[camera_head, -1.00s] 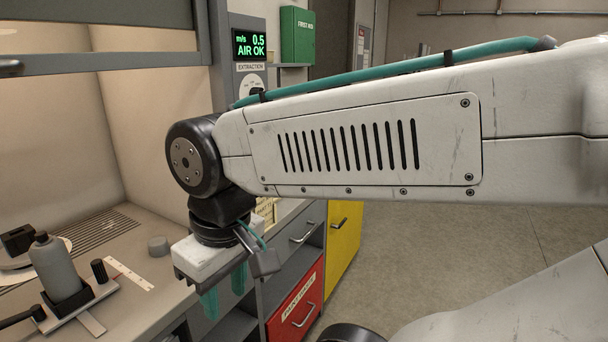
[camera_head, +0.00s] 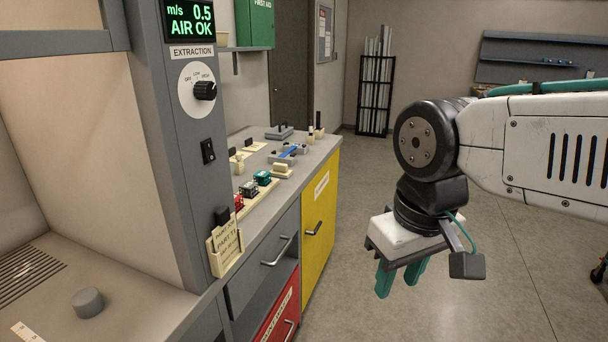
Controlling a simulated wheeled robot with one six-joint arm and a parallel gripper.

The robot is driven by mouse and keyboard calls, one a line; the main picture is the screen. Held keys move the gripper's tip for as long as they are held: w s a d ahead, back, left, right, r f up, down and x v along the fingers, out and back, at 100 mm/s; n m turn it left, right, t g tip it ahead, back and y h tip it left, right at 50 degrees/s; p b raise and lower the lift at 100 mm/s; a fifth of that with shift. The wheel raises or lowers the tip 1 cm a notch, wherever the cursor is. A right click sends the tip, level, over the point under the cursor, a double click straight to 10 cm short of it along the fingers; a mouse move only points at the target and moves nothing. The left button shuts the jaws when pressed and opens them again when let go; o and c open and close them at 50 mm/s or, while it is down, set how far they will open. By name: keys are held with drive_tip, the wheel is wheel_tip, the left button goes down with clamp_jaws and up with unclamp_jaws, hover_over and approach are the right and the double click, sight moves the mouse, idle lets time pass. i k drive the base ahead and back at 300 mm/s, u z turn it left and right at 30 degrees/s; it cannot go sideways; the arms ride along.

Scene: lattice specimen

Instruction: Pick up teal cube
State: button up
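A small teal cube (camera_head: 263,178) sits on a cream tray (camera_head: 262,194) on the grey counter. A dark grey cube (camera_head: 249,188) and a red cube (camera_head: 237,202) stand in a row with it, nearer to me. My gripper (camera_head: 399,284) has two teal fingers pointing down with a gap between them. It is open and empty, over the floor to the right of the counter, well apart from the cube.
A grey post (camera_head: 176,150) with a dial stands left of the tray, and a cream card holder (camera_head: 225,249) is at its foot. More small items and a blue object (camera_head: 289,151) lie farther along the counter (camera_head: 310,160). Open floor (camera_head: 480,260) lies to the right.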

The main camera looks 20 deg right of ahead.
sight(262, 176)
drive_tip(key=u, duration=0.05)
drive_tip(key=k, duration=0.5)
drive_tip(key=z, duration=1.05)
drive_tip(key=i, duration=1.9)
drive_tip(key=u, duration=0.7)
drive_tip(key=i, duration=0.8)
drive_tip(key=u, duration=0.7)
